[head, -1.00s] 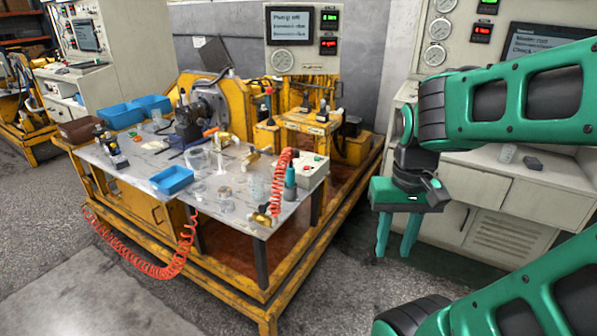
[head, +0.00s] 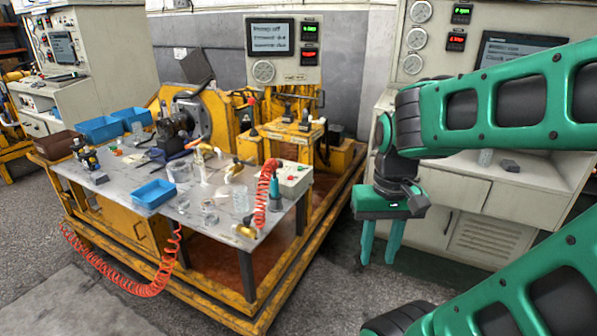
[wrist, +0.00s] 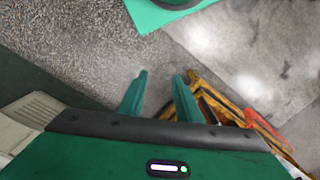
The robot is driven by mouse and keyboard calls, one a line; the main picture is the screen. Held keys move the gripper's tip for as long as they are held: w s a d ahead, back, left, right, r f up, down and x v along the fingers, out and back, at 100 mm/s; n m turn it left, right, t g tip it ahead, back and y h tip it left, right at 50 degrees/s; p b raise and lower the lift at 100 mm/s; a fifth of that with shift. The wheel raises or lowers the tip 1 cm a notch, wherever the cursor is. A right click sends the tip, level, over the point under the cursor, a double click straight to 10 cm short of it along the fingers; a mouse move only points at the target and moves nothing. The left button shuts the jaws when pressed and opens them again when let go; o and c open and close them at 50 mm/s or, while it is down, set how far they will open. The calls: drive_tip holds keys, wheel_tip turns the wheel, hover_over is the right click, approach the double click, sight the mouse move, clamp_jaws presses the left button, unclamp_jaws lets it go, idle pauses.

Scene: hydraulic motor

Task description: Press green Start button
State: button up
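A pale control box (head: 293,181) with small coloured buttons on top sits at the right end of the metal-topped workbench in the head view. The buttons are too small to tell the green Start button apart surely. My gripper (head: 380,248) hangs to the right of the bench, clear of the box, with its two green fingers pointing down. The fingers are apart with nothing between them. They also show in the wrist view (wrist: 159,80) above the grey floor. The control box does not show clearly in the wrist view.
The workbench (head: 110,190) holds blue bins (head: 153,194), glass vessels and tools. A coiled red hose (head: 262,200) and a teal-handled tool stand beside the box. A yellow frame (head: 190,310) surrounds the bench base. A pale cabinet (head: 490,235) stands behind my arm. Grey floor lies between.

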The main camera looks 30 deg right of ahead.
clamp_jaws()
idle(1.5)
